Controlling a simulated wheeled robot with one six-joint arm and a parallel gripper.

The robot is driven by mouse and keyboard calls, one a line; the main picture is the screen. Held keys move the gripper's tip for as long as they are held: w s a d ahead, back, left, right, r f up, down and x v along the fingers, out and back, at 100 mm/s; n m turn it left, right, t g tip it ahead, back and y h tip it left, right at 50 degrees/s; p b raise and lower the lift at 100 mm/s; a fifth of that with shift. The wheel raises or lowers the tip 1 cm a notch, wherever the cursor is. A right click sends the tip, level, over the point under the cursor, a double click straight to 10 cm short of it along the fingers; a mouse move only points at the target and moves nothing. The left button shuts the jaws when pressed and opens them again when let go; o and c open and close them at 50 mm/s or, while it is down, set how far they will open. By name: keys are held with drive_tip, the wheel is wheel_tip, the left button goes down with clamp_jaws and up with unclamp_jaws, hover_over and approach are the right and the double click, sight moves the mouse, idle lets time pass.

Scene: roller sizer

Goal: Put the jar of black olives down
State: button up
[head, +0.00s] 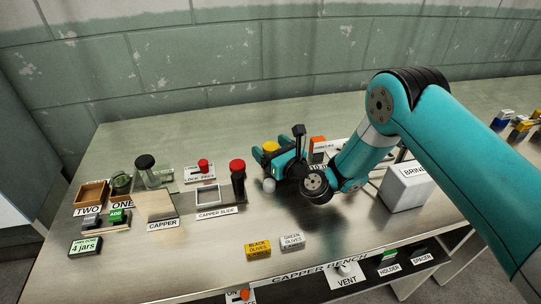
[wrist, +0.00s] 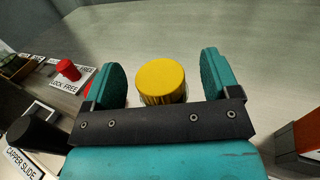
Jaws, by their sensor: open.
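The jar of black olives shows as a yellow lid (wrist: 162,78) in the wrist view, with only a little of its body visible below. In the head view the yellow lid (head: 270,147) is at the middle of the bench, partly hidden by my gripper. My gripper (wrist: 163,70) is open, one teal finger on each side of the lid, with a visible gap on both sides. It also shows in the head view (head: 273,154), low over the bench. The base of the jar is hidden, so I cannot see its contact with the bench.
Black and green olive label blocks (head: 258,249) are in front. A white box (head: 407,187) stands right.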

sight(271, 146)
drive_tip(key=c, duration=1.1)
drive_tip(key=shift+c, duration=0.2)
drive_tip(key=shift+r, duration=0.15)
wheel_tip(271, 146, up, 20)
drive_tip(key=p, duration=0.4)
